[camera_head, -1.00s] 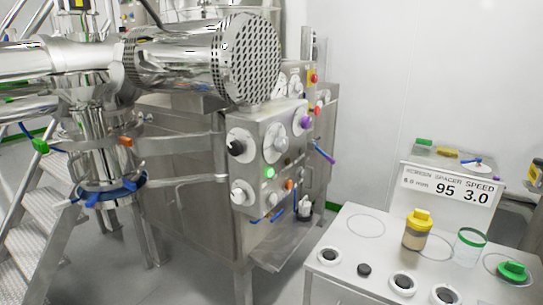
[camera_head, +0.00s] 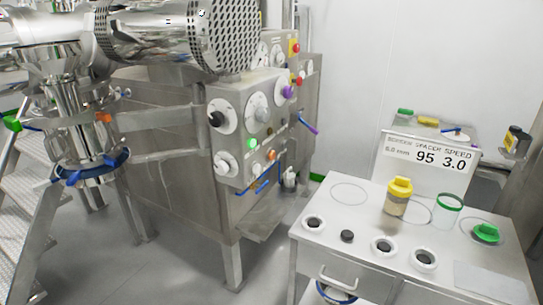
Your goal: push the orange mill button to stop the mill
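The mill machine's steel control panel (camera_head: 243,118) stands in the middle of the view. A small round orange button (camera_head: 271,155) sits low on the panel's front face, to the right of and slightly below a lit green button (camera_head: 252,143). Neither of my grippers shows, and nothing covers the orange button.
A white table (camera_head: 325,235) at right holds a yellow-capped jar (camera_head: 398,196), a green-rimmed clear jar (camera_head: 447,211) and a green-lidded item (camera_head: 486,233). A sign (camera_head: 430,152) reads 95 and 3.0. Steel steps (camera_head: 22,180) are at left. Grey floor is open in front.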

